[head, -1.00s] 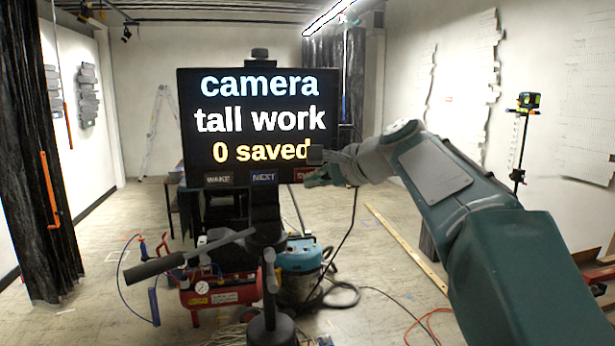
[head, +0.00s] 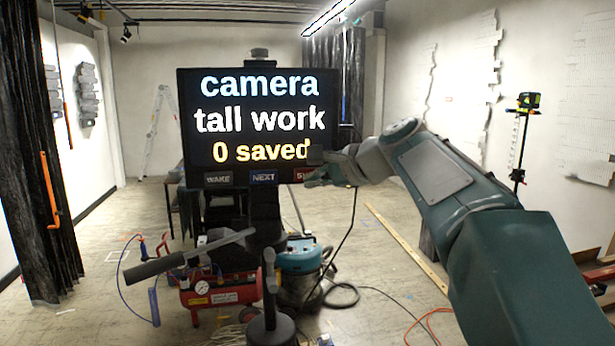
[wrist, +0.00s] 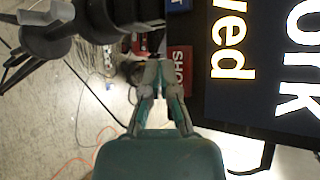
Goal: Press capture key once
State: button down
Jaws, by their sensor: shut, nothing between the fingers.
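A dark screen (head: 258,118) stands facing me and reads "camera", "tall work" and "0 saved". Along its lower edge are a grey WAKE key (head: 218,179), a blue NEXT key (head: 263,177) and a red key (head: 299,175), mostly hidden behind my gripper in the head view. In the wrist view the red key (wrist: 180,72) shows the letters "SHO", the rest being hidden. My gripper (head: 312,172) is shut and empty, with its fingertips (wrist: 156,72) beside the red key in the wrist picture. I cannot tell whether they touch it.
A dark stand with a handle (head: 195,257) is in front of the screen. A red compressor (head: 222,292) and a teal vacuum (head: 300,268) sit on the floor below.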

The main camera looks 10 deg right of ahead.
jog(key=shift+w, duration=0.1)
jog(key=shift+w+r, duration=0.1)
jog(key=shift+w, duration=0.2)
jog(key=shift+w+d, duration=0.1)
jog(key=shift+w, duration=0.35)
dwell(0.7)
jog(key=shift+s, duration=0.9)
jog(key=s, duration=0.5)
jog(key=shift+a, duration=0.2)
dwell(0.6)
